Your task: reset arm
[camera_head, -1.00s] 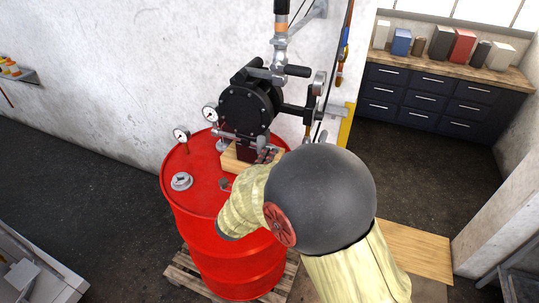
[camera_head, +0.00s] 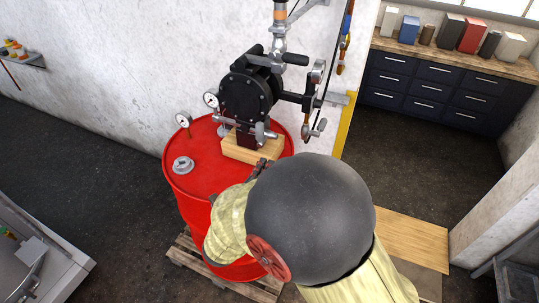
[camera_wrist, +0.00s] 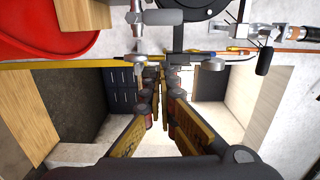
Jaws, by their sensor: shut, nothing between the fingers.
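My arm, in a pale yellow sleeve, crosses the front of the red drum (camera_head: 190,210) in the head view. My gripper (camera_head: 260,167) is mostly hidden behind the arm's dark round joint; only a small dark part shows near the drum's top. In the wrist view my gripper (camera_wrist: 155,82) has its two yellow-and-black fingers brought together, with nothing held. The black pump (camera_head: 247,98) stands on a wooden block (camera_head: 240,153) on the drum lid, just beyond the gripper. The block (camera_wrist: 67,14) and drum (camera_wrist: 40,38) also show at the wrist view's upper left.
A pallet (camera_head: 186,250) lies under the drum. Pipes and a valve handle (camera_head: 315,130) stick out by the wall and pump. Dark drawer cabinets (camera_head: 430,82) stand at the back right. Open floor (camera_head: 95,165) lies left of the drum.

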